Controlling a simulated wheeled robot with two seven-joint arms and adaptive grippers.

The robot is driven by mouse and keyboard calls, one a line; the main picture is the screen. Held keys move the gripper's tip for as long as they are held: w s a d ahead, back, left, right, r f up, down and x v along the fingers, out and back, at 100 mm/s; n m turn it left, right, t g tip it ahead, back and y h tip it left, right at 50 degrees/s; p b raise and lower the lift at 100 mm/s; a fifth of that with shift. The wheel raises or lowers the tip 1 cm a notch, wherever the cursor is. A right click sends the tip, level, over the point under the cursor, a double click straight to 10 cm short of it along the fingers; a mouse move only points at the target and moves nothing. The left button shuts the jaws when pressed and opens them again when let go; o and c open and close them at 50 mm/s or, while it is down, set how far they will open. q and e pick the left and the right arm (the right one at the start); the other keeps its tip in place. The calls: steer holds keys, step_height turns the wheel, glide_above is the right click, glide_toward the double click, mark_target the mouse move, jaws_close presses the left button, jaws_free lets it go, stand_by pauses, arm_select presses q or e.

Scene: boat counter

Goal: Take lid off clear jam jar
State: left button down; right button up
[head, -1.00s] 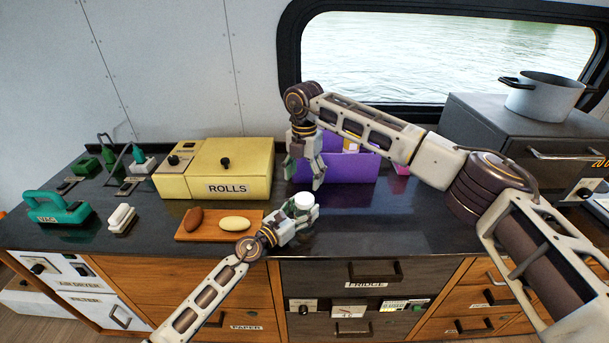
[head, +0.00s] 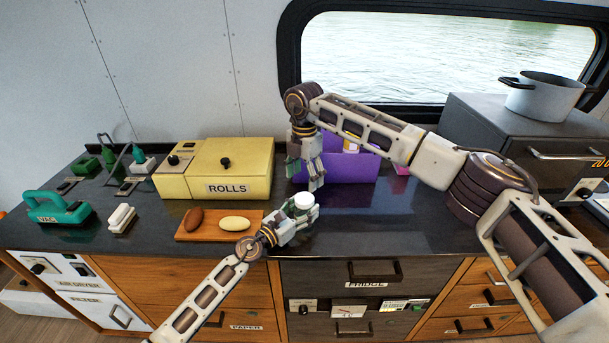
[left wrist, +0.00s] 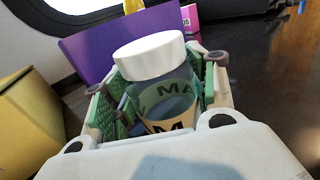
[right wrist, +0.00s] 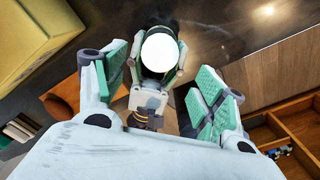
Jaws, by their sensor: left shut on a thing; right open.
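The clear jam jar (left wrist: 168,95) has a white lid (left wrist: 150,54) on its top and a tan label with dark letters, partly hidden. My left gripper (head: 300,210) is shut around the jar's body, and the jar stands upright or nearly so at the counter's front. The white lid also shows in the head view (head: 303,199) and from above in the right wrist view (right wrist: 159,50). My right gripper (head: 306,181) points down, open and empty, behind and above the jar. In the right wrist view the lid appears beyond and between its spread fingers (right wrist: 165,88).
A purple box (head: 345,168) stands behind the jar. A yellow ROLLS box (head: 232,172) and a wooden board (head: 188,235) with two oval items are to the left. The dark counter (head: 400,225) is clear to the right. A pot (head: 545,97) sits at far right.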

mark_target(305, 198)
steer(key=shift+f, duration=3.95)
steer(key=shift+c, duration=0.4)
steer(key=c, duration=0.9)
steer(key=o, duration=1)
steer(key=shift+o, duration=0.2)
steer(key=shift+r, duration=0.15)
steer(key=shift+r, duration=2.15)
steer(key=shift+r, duration=0.1)
steer(key=shift+c, duration=0.3)
